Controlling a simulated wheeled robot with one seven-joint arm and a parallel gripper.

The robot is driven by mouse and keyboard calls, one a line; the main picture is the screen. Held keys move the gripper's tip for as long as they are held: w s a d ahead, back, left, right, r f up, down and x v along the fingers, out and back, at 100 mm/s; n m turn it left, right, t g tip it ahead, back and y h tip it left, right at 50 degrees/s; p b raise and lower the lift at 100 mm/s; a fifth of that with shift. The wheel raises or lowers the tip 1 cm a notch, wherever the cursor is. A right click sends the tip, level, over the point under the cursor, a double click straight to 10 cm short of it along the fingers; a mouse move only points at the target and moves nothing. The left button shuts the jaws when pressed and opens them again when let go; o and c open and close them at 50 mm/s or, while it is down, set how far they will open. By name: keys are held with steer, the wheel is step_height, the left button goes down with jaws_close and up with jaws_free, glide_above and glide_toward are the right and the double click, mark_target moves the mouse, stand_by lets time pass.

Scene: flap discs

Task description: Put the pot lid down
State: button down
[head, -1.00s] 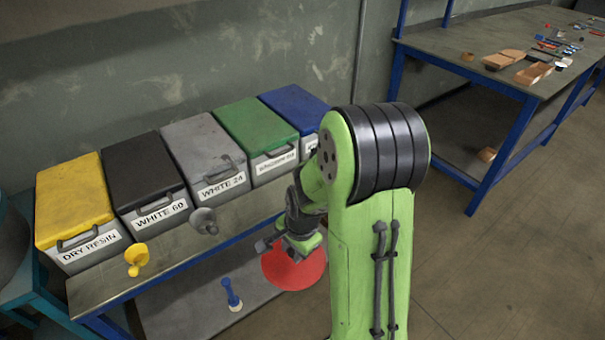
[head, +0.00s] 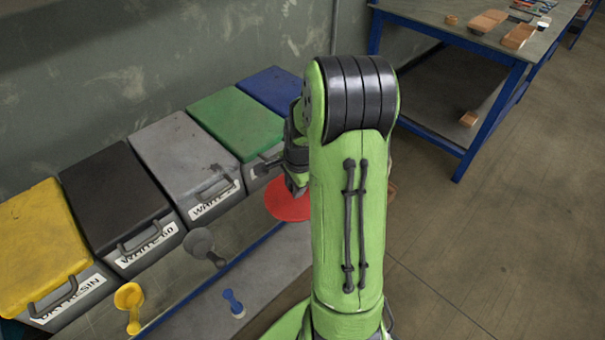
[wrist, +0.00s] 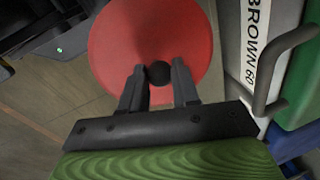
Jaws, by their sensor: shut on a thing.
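The pot lid is a red disc with a dark round knob. It fills the upper middle of the wrist view (wrist: 150,35), and part of it shows in the head view (head: 287,201), partly hidden behind my green arm. My gripper (wrist: 160,80) is shut on the lid's dark knob, with one finger on each side. In the head view the gripper is mostly hidden behind my arm. The lid is held beside the front of the bench with the bins, to the right of the grey bin. I cannot tell whether anything touches it from below.
Yellow (head: 40,245), black (head: 115,200), grey (head: 180,150), green (head: 238,122) and blue (head: 272,90) lidded bins stand in a row. Yellow (head: 130,298) and grey (head: 200,243) scoops are in front. A blue-framed table (head: 425,28) stands at right; the floor between is open.

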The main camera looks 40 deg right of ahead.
steer(key=w+d, duration=0.1)
steer(key=d, duration=0.1)
steer(key=w+d, duration=0.1)
steer(key=d, duration=0.1)
steer(key=w+d, duration=0.1)
steer(key=d, duration=0.1)
steer(key=shift+w+d, duration=0.15)
steer(key=shift+w, duration=0.05)
steer(key=shift+w+d+f+b, duration=0.1)
steer(key=shift+d+f+b, duration=0.2)
steer(key=shift+b, duration=0.1)
step_height(320, 180, down, 3)
steer(key=shift+f+b, duration=0.1)
steer(key=shift+b, duration=0.65)
steer(key=shift+a, duration=0.1)
steer(key=c, duration=1.3)
jaws_free()
steer(key=o, duration=0.5)
